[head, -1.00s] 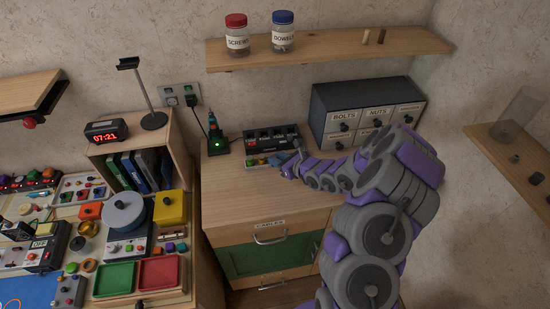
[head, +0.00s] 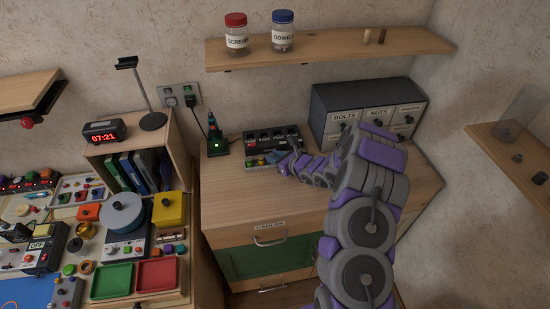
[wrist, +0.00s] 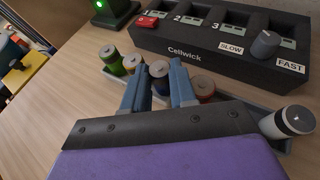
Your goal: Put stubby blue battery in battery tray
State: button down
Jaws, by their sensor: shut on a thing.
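My gripper (wrist: 157,82) is shut on the stubby blue battery (wrist: 159,74), whose pale top shows between the two blue-grey fingers. The battery is upright, and its lower part is hidden by my gripper. The grey battery tray (wrist: 266,98) runs along the front of the black charger, largely hidden behind my gripper. Near the fingers are a green battery (wrist: 110,60), a yellow one (wrist: 134,64) and a red one (wrist: 202,88). A white and black battery (wrist: 288,122) leans at the right end. I cannot tell whether the blue battery touches the tray floor.
The black Cellwick charger (wrist: 222,35) with numbered slots and a knob (wrist: 265,43) stands behind the tray. A green-lit device (head: 217,143) is to its left. A drawer cabinet (head: 365,110) stands at the right. The wooden top (head: 235,195) is clear in front.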

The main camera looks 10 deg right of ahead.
jog(key=c, duration=1.2)
grip_release()
jog(key=shift+f, duration=0.1)
jog(key=p+v, duration=0.2)
jog(key=v, duration=1)
jog(key=s+a+r+n+g+y, duration=0.45)
jog(key=a+r+n, duration=0.55)
jog(key=a+r, duration=0.4)
jog(key=s+a+r+n+g, duration=0.3)
jog(key=s+a+n, duration=0.15)
jog(key=s, duration=0.25)
jog(key=s+a+r+n+g, duration=0.3)
jog(key=s+r+n, duration=0.15)
jog(key=s, duration=0.35)
jog(key=s+d+n+g+h, duration=0.25)
jog(key=s+n+h, duration=0.35)
jog(key=s, duration=0.7)
jog(key=s+d+n+h, duration=0.1)
jog(key=s+d+h, duration=0.1)
jog(key=s+d, duration=0.1)
jog(key=s+d+n+h, duration=0.1)
jog(key=s+d+h, duration=0.1)
jog(key=s+d, duration=0.2)
jog(key=s+d+n+h, duration=0.2)
jog(key=s+d, duration=0.2)
jog(key=d, duration=0.1)
jog(key=shift+d, duration=0.25)
